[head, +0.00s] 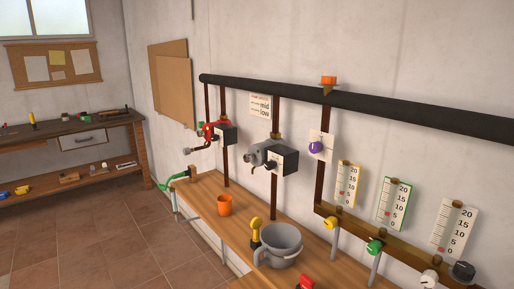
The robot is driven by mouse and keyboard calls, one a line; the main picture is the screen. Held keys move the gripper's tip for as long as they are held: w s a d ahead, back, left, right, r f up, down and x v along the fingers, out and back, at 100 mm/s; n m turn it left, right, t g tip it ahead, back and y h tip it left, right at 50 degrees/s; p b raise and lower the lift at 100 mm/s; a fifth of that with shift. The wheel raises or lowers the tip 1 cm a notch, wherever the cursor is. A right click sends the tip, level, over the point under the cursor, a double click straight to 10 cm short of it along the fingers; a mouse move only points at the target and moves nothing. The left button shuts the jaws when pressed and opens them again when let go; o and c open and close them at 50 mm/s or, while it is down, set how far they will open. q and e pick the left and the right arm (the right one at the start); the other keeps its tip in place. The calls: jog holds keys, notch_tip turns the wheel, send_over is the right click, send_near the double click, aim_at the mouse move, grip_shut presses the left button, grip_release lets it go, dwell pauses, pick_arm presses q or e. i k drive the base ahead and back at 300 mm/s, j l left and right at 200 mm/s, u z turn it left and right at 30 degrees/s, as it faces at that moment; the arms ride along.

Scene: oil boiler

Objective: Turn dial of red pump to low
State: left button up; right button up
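The red pump (211,130) is fixed to a brown vertical pipe on the wall, left of the middle of the head view. A black box (228,135) sits on its right side. The dial is too small to make out, so I cannot tell its setting. A paper sign (261,107) to the right of the pump reads "mid" and "low" below its small heading. Neither of my grippers is in view.
A grey pump (259,154) with a black box (285,161) is right of the red one. Gauges stand at right. The tiled floor (105,240) at left is clear.

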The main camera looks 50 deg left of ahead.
aim_at(214, 137)
jog(key=u, duration=1.55)
